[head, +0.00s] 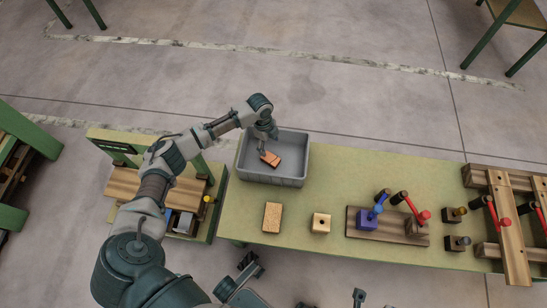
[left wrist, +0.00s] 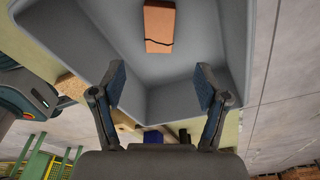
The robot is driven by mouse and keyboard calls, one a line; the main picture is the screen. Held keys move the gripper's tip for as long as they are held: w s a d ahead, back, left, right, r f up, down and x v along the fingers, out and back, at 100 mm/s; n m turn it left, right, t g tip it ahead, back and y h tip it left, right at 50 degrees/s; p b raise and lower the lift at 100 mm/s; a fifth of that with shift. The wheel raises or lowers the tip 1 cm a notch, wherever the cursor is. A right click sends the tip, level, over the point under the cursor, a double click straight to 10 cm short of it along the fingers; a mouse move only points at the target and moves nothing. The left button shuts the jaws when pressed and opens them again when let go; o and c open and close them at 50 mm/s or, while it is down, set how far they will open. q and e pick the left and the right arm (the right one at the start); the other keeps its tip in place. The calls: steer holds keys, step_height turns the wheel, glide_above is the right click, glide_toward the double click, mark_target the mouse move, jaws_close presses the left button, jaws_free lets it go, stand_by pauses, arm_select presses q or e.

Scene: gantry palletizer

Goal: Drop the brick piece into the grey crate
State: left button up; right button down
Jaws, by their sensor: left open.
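The brick piece (head: 270,159), orange-brown with a dark jagged crack line, is inside the grey crate (head: 291,182). The left wrist view shows the brick piece (left wrist: 159,27) beyond my fingertips and apart from them. I cannot tell whether it lies flat on the crate floor. My left gripper (head: 262,148) is over the crate, close to the brick piece in the head view. In the left wrist view its two fingers (left wrist: 160,88) are spread wide with nothing between them. The crate walls (left wrist: 248,50) surround the brick piece.
The crate stands at the left end of a green table (head: 405,180). In front of it are a tan block (head: 272,217) and a wooden block with a hole (head: 321,222). A board with a blue clamp (head: 368,217) and red-handled parts lies further right.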

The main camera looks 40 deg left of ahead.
arm_select(q)
step_height(320, 180, up, 12)
steer(key=a, duration=0.1)
steer(key=shift+a, duration=0.4)
steer(key=shift+f, duration=0.15)
